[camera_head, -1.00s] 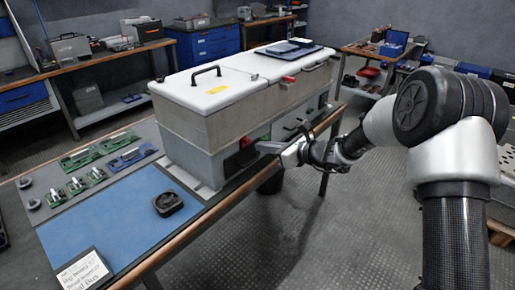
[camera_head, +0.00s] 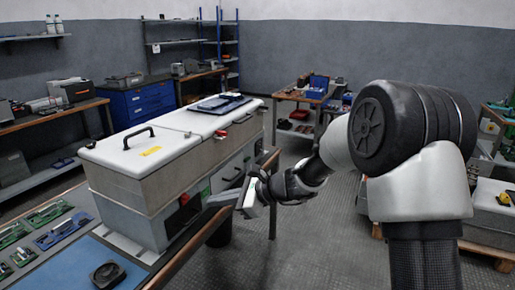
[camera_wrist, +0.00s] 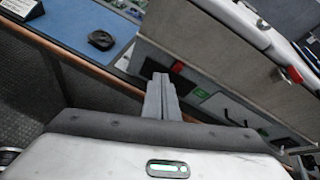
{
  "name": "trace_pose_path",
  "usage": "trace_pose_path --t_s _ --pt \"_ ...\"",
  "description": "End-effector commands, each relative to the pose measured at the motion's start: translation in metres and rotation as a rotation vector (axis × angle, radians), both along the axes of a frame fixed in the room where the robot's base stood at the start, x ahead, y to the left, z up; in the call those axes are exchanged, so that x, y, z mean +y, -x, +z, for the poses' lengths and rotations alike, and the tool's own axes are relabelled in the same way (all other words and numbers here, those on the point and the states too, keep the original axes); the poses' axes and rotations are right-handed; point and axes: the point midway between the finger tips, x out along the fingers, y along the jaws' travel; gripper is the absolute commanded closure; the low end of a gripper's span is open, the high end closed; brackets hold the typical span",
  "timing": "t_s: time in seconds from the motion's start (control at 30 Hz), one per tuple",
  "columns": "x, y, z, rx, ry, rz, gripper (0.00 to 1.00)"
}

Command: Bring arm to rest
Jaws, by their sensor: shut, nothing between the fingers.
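My gripper (camera_head: 222,199) is in front of the side of the capacitor bank cabinet (camera_head: 135,190), with its fingers pointing left in the head view. The fingers are together with nothing between them. In the wrist view my gripper (camera_wrist: 160,82) points up toward the table edge and the cabinet (camera_wrist: 205,60). My arm reaches in from the right, bent at the elbow. The cabinet's white lid (camera_head: 150,150) is down. I cannot tell whether the fingertips touch the cabinet side.
The cabinet stands on a workbench with a blue mat (camera_head: 70,268), a black round part (camera_head: 107,274) and several green boards (camera_head: 48,214). Another bench (camera_head: 300,98) stands at the back. The floor (camera_head: 310,240) right of the workbench is clear.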

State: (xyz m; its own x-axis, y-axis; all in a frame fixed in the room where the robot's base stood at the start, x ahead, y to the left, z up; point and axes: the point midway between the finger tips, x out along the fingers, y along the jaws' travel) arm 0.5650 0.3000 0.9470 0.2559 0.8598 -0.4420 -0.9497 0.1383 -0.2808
Motion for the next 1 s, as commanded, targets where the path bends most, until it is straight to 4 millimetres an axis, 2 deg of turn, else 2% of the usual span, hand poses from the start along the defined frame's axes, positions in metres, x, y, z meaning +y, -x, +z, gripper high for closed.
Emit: trace_pose_path --t_s 0.03,0.2,0.33,0.5,0.7,1.0 --pt "-0.012 0.021 0.024 -0.098 0.079 0.073 1.00" --pt "-0.063 0.094 0.063 -0.384 0.375 0.330 1.00" --pt "-0.112 0.148 0.081 -0.573 0.611 0.516 1.00" --pt "-0.181 0.210 0.093 -0.757 0.912 0.738 1.00" --pt "-0.240 0.254 0.097 -0.860 1.164 0.916 1.00" --pt "-0.304 0.298 0.100 -0.925 1.446 1.104 1.00"
